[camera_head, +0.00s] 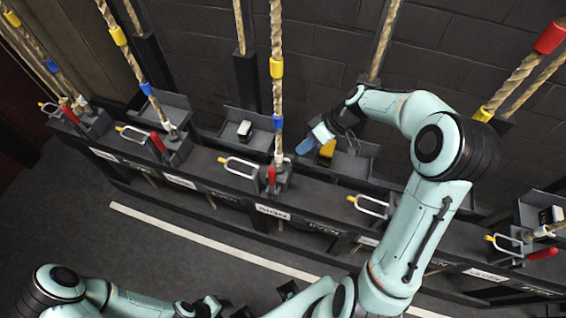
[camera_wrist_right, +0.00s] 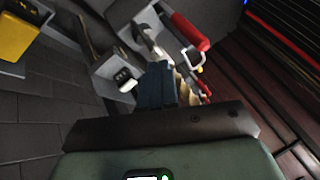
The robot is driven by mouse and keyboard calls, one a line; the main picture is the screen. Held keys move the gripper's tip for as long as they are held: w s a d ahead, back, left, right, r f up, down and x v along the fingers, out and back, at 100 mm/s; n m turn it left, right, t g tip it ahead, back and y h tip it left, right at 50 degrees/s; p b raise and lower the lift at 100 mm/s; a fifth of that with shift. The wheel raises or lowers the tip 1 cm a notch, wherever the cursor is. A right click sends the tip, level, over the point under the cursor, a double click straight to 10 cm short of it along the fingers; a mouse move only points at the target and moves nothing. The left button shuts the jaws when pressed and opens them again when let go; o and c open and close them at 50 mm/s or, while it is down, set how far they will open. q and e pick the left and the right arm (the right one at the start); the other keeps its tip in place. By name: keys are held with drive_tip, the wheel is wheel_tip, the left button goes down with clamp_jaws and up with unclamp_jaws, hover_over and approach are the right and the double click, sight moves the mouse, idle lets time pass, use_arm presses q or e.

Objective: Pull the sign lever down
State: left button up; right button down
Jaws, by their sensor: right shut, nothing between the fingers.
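The middle lever's red handle (camera_head: 271,177) points up beside a rope, above a white label (camera_head: 272,212). A red handle (camera_wrist_right: 190,31) with a pale loop also shows in the right wrist view. My right gripper (camera_head: 305,146) is shut and empty, with blue fingers, just right of that rope and beside a yellow block. In the wrist view its fingers (camera_wrist_right: 158,86) partly hide what lies behind. My left gripper is unclear at the bottom edge.
The yellow block (camera_head: 327,148) sits in a grey tray; it also shows in the wrist view (camera_wrist_right: 17,38). Thick ropes (camera_head: 277,100) hang before a dark brick wall. The floor in front is clear.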

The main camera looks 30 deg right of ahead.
sight(272, 182)
use_arm(q)
drive_tip(key=shift+w+r+p, duration=0.45)
drive_tip(key=shift+w+r, duration=0.1)
drive_tip(key=shift+r, duration=0.15)
use_arm(e)
drive_tip(key=a+f, duration=0.4)
drive_tip(key=a, duration=0.3)
drive_tip(key=shift+w+f, duration=0.3)
drive_tip(key=shift+f, duration=0.05)
use_arm(q)
drive_tip(key=shift+s+f, duration=0.1)
